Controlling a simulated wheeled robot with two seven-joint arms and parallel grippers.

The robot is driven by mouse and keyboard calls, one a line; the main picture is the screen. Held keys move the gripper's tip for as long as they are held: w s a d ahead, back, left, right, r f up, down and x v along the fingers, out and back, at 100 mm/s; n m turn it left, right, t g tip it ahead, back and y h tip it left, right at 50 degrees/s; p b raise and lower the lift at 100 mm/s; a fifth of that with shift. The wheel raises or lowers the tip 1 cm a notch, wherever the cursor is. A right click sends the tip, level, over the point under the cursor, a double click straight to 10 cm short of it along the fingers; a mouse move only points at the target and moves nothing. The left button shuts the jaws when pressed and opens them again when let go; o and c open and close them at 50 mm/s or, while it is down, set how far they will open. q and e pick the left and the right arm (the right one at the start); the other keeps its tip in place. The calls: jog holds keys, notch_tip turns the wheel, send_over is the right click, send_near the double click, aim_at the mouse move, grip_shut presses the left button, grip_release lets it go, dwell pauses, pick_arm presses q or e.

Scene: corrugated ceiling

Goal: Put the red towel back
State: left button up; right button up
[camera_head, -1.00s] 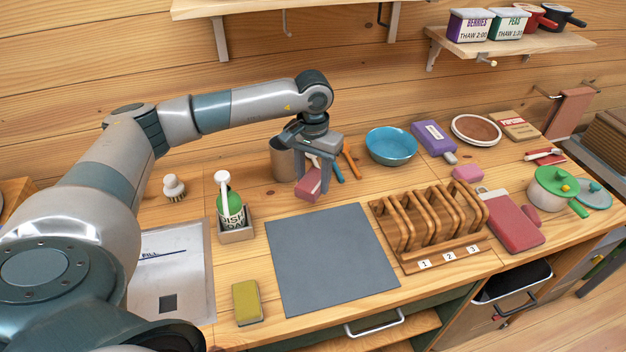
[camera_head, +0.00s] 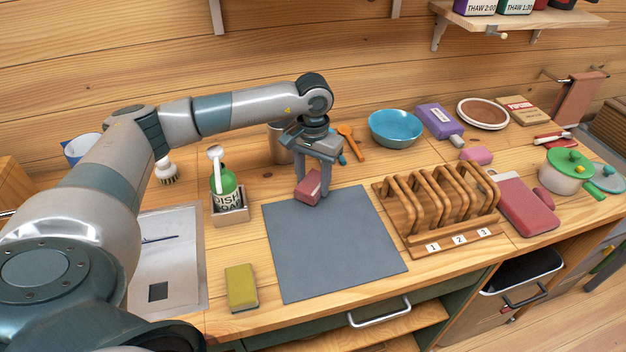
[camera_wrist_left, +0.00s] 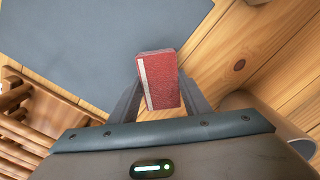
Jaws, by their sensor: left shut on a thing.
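The red towel (camera_head: 308,187) is a small folded block with a white stripe along one side. My left gripper (camera_head: 314,184) is shut on it and holds it over the far edge of the grey mat (camera_head: 335,250). In the left wrist view the towel (camera_wrist_left: 160,80) sits between the two fingers, with the mat (camera_wrist_left: 80,40) beyond it. I cannot tell how high it is above the counter. A brownish-red cloth (camera_head: 578,98) hangs from a rail on the wall at the far right. My right gripper is not in view.
A wooden rack (camera_head: 440,213) numbered 1 to 3 stands right of the mat. A metal canister (camera_head: 280,143) is close behind the gripper, and a soap bottle (camera_head: 224,183) in a caddy stands to the left. A yellow-green sponge (camera_head: 241,287) lies in front. The mat is clear.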

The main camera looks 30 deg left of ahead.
pick_arm(q)
jog(key=o, duration=1.3)
